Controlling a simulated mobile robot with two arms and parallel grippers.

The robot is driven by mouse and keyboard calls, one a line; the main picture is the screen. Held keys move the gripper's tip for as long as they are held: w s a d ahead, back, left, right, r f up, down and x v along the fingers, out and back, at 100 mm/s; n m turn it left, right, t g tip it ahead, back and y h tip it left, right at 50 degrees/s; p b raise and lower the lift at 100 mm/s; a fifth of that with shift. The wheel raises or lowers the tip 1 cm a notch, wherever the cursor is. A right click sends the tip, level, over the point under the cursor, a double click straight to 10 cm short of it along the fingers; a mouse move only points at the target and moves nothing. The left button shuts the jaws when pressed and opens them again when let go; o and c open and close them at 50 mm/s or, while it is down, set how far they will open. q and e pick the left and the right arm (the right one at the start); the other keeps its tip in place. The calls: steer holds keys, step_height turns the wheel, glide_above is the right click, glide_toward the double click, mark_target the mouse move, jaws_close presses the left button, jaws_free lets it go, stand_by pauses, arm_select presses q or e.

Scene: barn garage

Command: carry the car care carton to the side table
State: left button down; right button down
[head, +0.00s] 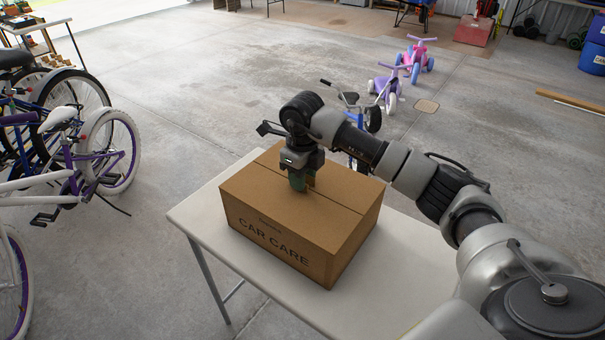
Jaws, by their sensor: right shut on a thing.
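The car care carton (290,215) is a closed brown cardboard box with "CAR CARE" printed on its front side. It is upright, at the left part of a white-topped table (390,265). It looks to rest on the tabletop, but I cannot tell whether there is a small gap under it. My right gripper (301,183) points down at the middle of the carton's top and is shut on the carton; the exact grip at the fingertips is partly hidden. My right arm reaches in from the right over the table. My left gripper is not in view.
Several bicycles (75,165) stand close to the left of the table. A small bike (352,100) stands just behind the table, with purple (387,88) and pink (415,58) ride-on toys beyond it. Wood boards (570,101) lie at right. Open concrete floor (210,70) lies behind.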

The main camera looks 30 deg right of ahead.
steer(key=c, duration=0.8)
jaws_free()
step_height(320, 180, up, 12)
steer(key=shift+r, duration=0.1)
steer(key=shift+s+a, duration=0.1)
